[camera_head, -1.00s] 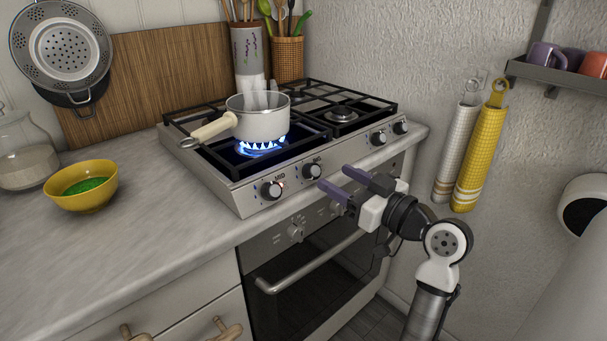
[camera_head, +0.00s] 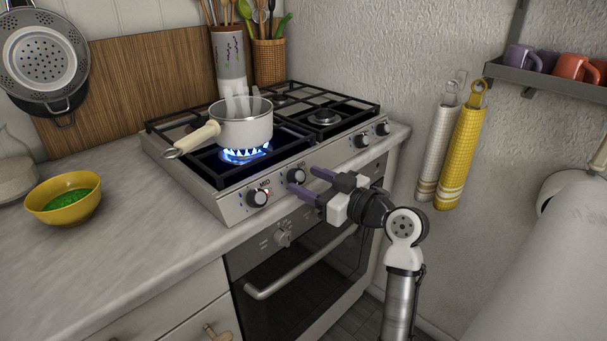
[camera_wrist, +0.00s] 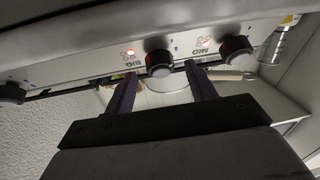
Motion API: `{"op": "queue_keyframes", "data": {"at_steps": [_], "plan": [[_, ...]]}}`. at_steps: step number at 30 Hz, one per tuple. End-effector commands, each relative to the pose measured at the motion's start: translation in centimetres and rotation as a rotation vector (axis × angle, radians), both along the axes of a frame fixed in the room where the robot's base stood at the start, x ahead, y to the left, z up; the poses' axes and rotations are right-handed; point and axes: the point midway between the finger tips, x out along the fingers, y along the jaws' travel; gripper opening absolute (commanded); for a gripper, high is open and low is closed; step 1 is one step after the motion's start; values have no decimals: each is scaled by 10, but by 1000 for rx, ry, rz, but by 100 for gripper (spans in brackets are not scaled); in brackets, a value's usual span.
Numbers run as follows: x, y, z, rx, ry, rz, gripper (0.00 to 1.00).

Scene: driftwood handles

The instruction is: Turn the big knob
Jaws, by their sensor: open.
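The knob labelled BIG (camera_head: 296,176) is black and silver on the hob's sloped front panel, second from the left. In the wrist view the same knob (camera_wrist: 159,62), beside the upside-down BIG label, lies between and just beyond the fingertips. My gripper (camera_head: 304,182) is open, its two purple fingers pointing at the panel; it also shows in the wrist view (camera_wrist: 159,72). Whether the fingers touch the knob I cannot tell. The MID knob (camera_head: 257,197) sits to its left; in the wrist view it is at the right (camera_wrist: 235,48).
A white saucepan (camera_head: 244,126) stands over a lit blue flame, its handle pointing front-left. Two more hob knobs are at the right. A yellow bowl (camera_head: 63,207) sits on the counter; towels (camera_head: 460,155) hang right.

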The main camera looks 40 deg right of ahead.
Motion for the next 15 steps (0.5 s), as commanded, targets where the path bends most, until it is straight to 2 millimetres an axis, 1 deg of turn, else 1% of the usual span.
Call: {"op": "queue_keyframes", "data": {"at_steps": [1, 3, 6, 15], "plan": [[7, 1, 1, 0, 1, 2, 56], [14, 3, 1, 0, 0, 2, 56], [19, 4, 1, 0, 0, 1, 56], [21, 4, 0, 0, 0, 0, 56]]}}
